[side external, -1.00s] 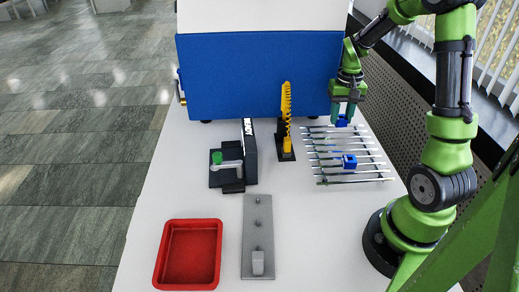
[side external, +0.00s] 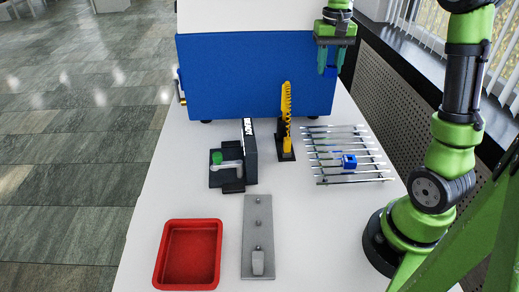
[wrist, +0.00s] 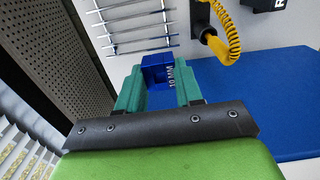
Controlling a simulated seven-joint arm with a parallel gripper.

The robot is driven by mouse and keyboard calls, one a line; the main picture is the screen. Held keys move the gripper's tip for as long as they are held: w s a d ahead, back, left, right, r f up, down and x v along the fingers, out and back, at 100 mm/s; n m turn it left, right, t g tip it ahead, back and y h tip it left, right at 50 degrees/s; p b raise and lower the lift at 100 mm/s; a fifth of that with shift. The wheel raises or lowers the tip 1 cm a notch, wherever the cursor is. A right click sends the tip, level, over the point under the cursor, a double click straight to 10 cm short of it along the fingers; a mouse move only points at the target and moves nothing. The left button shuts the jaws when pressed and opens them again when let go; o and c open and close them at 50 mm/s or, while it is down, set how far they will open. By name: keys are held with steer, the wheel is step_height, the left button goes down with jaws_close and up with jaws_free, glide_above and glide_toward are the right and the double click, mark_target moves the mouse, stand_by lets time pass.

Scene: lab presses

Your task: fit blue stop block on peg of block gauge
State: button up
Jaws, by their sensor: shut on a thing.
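My gripper (side external: 328,68) is shut on a blue stop block (side external: 330,72) and holds it high in front of the blue panel, at the upper right. In the wrist view the block (wrist: 158,72) sits between the two green fingers, with white lettering that seems to read "10 MM". A second blue block (side external: 349,161) rests on the rail rack (side external: 335,181). The block gauge is probably the grey plate (side external: 257,207) at the front middle. It has small upright pegs along it and a pale grey block (side external: 257,262) at its near end. The plate is well away from my gripper.
A red tray (side external: 188,254) is left of the grey plate. A black device (side external: 249,150) marked "READY", with a green-knobbed lever, stands behind it. A yellow coiled hose (side external: 286,110) stands on a black base. The table right of the plate is clear.

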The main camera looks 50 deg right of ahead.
steer(key=w+a, duration=0.5)
steer(key=a, duration=0.4)
steer(key=w+a, duration=0.4)
steer(key=a, duration=0.5)
steer(key=w+a, duration=0.5)
steer(key=a, duration=0.4)
step_height(320, 180, down, 14)
steer(key=shift+s+r, duration=0.15)
steer(key=shift+f, duration=2.9)
steer(key=shift+f, duration=1.2)
